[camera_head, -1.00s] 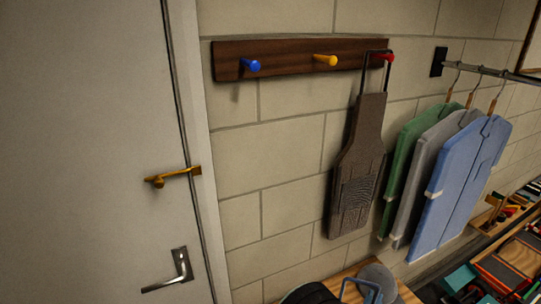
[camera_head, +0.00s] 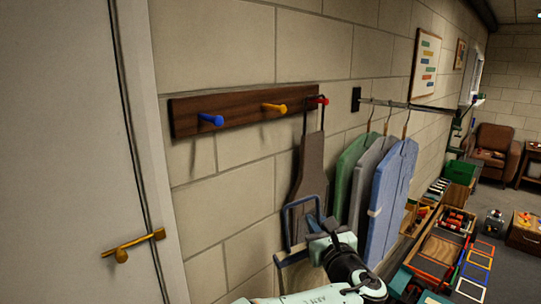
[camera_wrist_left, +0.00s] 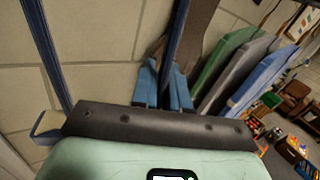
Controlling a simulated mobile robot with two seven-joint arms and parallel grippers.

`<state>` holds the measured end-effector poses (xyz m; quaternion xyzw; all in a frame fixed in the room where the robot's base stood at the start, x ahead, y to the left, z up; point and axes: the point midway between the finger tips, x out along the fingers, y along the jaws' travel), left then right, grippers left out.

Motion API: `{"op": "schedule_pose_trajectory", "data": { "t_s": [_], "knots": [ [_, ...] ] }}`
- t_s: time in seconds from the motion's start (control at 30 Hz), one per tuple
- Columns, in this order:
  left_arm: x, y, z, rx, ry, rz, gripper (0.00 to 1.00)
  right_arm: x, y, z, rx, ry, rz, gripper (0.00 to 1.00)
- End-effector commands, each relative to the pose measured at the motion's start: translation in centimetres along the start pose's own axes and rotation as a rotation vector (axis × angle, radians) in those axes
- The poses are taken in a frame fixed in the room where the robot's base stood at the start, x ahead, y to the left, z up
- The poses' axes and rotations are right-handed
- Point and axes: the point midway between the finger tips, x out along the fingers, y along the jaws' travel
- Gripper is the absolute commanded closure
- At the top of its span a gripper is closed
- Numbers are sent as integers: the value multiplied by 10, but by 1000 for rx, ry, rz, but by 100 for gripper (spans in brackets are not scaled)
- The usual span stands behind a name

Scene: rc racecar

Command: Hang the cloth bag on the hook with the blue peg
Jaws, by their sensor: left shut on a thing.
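The blue peg (camera_head: 211,120) is at the left end of a dark wooden hook rail (camera_head: 240,109) on the wall. My left gripper (camera_head: 323,226) is below and to the right of it, shut on what appears to be the cloth bag. The bag's blue loop handle (camera_head: 286,222) stands up beside the gripper; its straps also show in the left wrist view (camera_wrist_left: 48,55). The bag's body is mostly hidden; a pale edge (camera_head: 291,257) shows below the loop. In the left wrist view the blue fingers (camera_wrist_left: 165,80) are close together. My right gripper is not in view.
A yellow peg (camera_head: 274,108) is mid-rail. Green, grey and blue garments (camera_head: 393,190) hang to the right. A door with a brass latch (camera_head: 133,245) is left. Wall below the blue peg is clear.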

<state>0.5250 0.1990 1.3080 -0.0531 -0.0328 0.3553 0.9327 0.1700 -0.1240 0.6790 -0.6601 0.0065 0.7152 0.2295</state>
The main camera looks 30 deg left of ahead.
Motion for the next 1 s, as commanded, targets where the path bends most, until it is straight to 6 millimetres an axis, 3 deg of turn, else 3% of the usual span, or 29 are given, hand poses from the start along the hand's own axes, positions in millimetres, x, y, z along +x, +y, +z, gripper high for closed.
{"op": "schedule_pose_trajectory", "data": {
  "t_s": [0.03,0.2,0.4,0.6,1.0],
  "knots": [
    [4,6,35,-25,-11,33,100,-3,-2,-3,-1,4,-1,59],
    [4,35,128,-55,-30,103,100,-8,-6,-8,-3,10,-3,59],
    [-4,69,199,-75,-39,112,100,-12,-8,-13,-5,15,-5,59],
    [-8,84,224,-79,-39,100,100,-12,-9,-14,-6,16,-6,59],
    [7,95,224,-77,-40,102,100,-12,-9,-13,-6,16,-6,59]
  ]
}}
